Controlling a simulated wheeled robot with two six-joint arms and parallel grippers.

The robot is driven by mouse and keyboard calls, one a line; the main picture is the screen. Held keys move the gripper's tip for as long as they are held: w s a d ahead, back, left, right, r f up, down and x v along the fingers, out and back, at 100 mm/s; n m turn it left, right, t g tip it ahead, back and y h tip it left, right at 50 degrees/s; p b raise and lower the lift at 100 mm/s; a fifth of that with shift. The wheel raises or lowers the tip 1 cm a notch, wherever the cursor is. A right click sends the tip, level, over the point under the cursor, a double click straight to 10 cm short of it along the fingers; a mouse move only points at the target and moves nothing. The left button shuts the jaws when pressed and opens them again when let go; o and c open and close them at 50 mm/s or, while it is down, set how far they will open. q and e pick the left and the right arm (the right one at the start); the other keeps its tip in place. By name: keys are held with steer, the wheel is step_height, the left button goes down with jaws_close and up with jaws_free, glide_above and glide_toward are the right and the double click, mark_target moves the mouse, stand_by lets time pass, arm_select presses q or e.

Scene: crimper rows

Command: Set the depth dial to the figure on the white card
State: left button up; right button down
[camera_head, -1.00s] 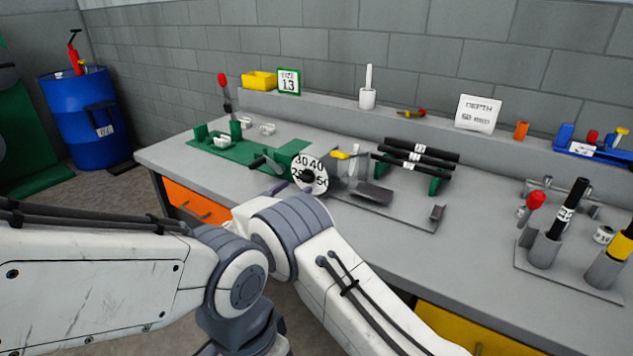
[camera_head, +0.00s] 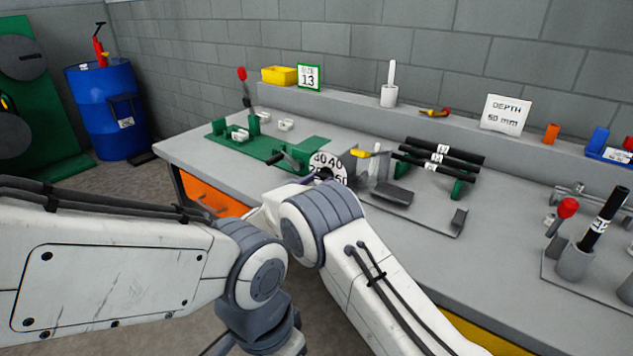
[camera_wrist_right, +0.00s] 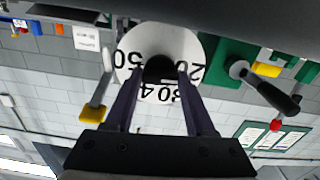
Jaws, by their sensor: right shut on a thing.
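The white depth dial (camera_head: 343,168) with black figures stands upright at the bench's front edge, partly hidden by my right arm. In the right wrist view the dial (camera_wrist_right: 180,42) appears upside down, with 20, 30, 40 and 50 around its black knob (camera_wrist_right: 159,68). My right gripper (camera_wrist_right: 160,78) is shut on that knob, one finger on each side. The white card (camera_head: 505,114) leans on the back ledge and reads DEPTH with a figure in mm, which looks like 50 but is blurred. My left gripper is out of view.
A green fixture (camera_head: 262,150) with a crank lies left of the dial. Black rods (camera_head: 440,155) rest on a rack to the right. A card marked 13 (camera_head: 309,77) stands by a yellow bin (camera_head: 280,75). A yellow-tipped lever (camera_wrist_right: 96,112) is close beside the dial.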

steer(key=m+b, duration=0.3)
steer(key=m, duration=0.2)
steer(key=shift+a+f+m+b, duration=0.1)
steer(key=shift+f+m+b, duration=0.1)
steer(key=shift+m+b, duration=0.15)
steer(key=m+b, duration=0.4)
steer(key=m, duration=0.1)
steer(key=shift+b, duration=0.3)
steer(key=m+b, duration=0.8)
steer(key=shift+f+m, duration=0.1)
steer(key=shift+m, duration=0.15)
steer(key=m+b, duration=0.9)
steer(key=shift+a+b, duration=0.1)
steer(key=shift+b, duration=0.2)
steer(key=m+b, duration=0.4)
steer(key=m, duration=0.1)
steer(key=shift+m+b, duration=1.4)
steer(key=shift+m, duration=1)
steer(key=shift+r, duration=0.2)
